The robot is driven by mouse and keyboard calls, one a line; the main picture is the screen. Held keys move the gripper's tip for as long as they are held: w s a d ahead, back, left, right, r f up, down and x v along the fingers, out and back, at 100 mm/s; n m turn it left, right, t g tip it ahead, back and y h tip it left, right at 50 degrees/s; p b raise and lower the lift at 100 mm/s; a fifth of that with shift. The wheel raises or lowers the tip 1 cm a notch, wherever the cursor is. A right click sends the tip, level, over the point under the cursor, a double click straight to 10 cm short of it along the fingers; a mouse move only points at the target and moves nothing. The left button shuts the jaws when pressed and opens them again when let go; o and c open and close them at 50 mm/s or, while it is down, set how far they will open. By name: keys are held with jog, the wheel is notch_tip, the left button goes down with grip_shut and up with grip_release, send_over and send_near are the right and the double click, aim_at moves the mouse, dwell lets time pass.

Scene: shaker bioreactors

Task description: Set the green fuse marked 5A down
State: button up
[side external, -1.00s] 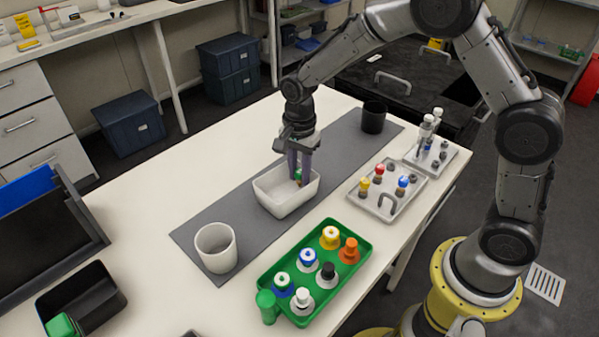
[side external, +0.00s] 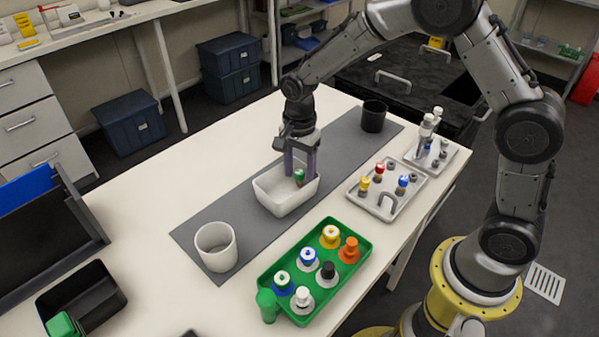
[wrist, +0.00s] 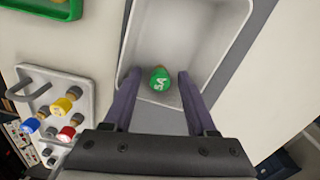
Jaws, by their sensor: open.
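The green fuse marked 5A (wrist: 159,79) is in the white bin (side external: 270,201), near one end wall. It also shows in the side view (side external: 299,176), between the fingers. My gripper (side external: 301,172) is open over that end of the bin, with its purple fingers reaching down into it. In the wrist view my gripper (wrist: 158,82) has one finger on each side of the fuse, with a gap to each. The fuse's lower part is hidden from above.
A grey tray (side external: 360,205) with yellow, red and blue fuses is right of the bin. A green tray (side external: 262,281) of capped bottles is in front. A white cup (side external: 216,247) and a black cup (side external: 374,116) stand on the grey mat (side external: 196,228).

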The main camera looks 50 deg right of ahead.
aim_at(299, 171)
jog(key=s+d+r+n+t, duration=0.1)
jog(key=s+r+n, duration=0.15)
jog(key=r, duration=0.55)
jog(key=s+d+r+n, duration=0.1)
jog(key=s+r, duration=0.2)
jog(key=r, duration=0.6)
jog(key=s+d+n+t, duration=0.1)
jog(key=s+n+t, duration=0.1)
jog(key=s+n, duration=0.4)
jog(key=s+d+r+n+t, duration=0.1)
jog(key=s+n, duration=0.5)
jog(key=s, duration=0.8)
jog(key=shift+d+t, duration=0.35)
jog(key=shift+t, duration=0.45)
